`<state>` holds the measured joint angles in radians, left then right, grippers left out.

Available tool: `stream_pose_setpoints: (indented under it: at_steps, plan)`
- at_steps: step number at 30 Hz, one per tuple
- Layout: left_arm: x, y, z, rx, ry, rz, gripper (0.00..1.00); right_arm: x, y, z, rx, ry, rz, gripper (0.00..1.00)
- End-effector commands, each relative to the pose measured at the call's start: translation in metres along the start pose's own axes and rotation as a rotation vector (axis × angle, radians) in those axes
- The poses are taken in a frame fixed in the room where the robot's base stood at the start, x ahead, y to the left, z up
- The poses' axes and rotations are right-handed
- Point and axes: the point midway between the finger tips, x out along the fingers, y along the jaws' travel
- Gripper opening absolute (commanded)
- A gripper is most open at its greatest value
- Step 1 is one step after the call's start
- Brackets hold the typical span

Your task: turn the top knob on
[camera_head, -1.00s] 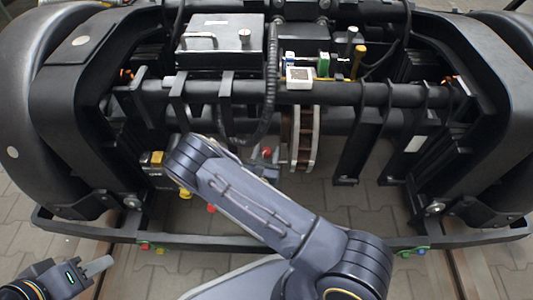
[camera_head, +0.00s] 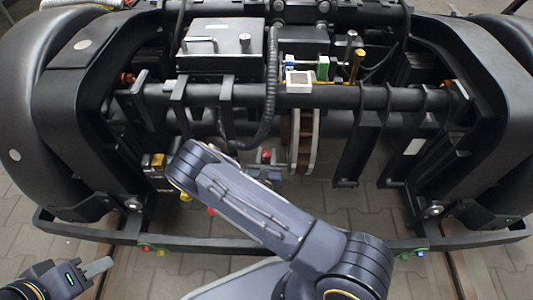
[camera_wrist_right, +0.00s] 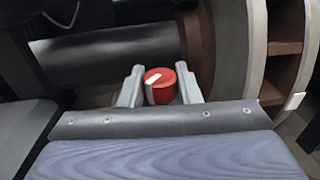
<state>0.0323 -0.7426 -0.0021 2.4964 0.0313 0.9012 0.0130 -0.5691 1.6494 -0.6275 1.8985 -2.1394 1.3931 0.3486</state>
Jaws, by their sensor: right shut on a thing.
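The top knob is a red round knob with a white mark, in the middle of the right wrist view (camera_wrist_right: 160,88). The white mark is on its left part as seen there. My right gripper (camera_wrist_right: 160,92) has one finger on each side of the knob and is shut on it. In the head view the red knob (camera_head: 266,155) shows just beyond my right arm, which hides most of the right gripper. My left gripper (camera_head: 97,268) is at the lower left, away from the bogie, seen side-on, so its opening cannot be judged.
The black bogie frame (camera_head: 270,238) surrounds the knob. A brown and grey disc (camera_head: 303,140) stands close to its right. A dark cylinder (camera_wrist_right: 105,60) lies behind it. A second red knob (camera_head: 211,211) and a yellow part (camera_head: 186,197) sit lower left, partly behind my arm.

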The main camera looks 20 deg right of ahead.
Motion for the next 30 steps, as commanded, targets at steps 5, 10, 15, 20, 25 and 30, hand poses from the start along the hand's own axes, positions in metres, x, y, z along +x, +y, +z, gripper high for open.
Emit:
stream_pose_setpoints:
  at_steps: [5,10,15,20,25,30]
  plan:
    - [-0.015,0.007,-0.007,0.0,0.0,0.0,0.36,-0.001,-0.002,0.003,-0.008,0.005,0.127,0.07]
    - [-0.029,0.013,-0.015,0.0,0.0,0.0,0.36,-0.001,-0.002,0.003,-0.007,0.006,0.276,0.07]
    - [-0.043,0.02,-0.022,0.0,0.0,0.0,0.36,-0.001,-0.003,0.002,-0.005,0.008,0.417,0.07]
    - [-0.052,0.024,-0.026,0.0,0.0,0.0,0.36,-0.001,-0.002,0.002,-0.002,0.006,0.53,0.07]
    - [-0.059,0.027,-0.03,0.0,0.0,0.0,0.36,-0.001,-0.002,0.0,-0.002,0.006,0.619,0.07]
    - [-0.062,0.028,-0.031,0.0,0.0,0.0,0.36,-0.001,-0.001,-0.001,0.0,0.005,0.673,0.07]
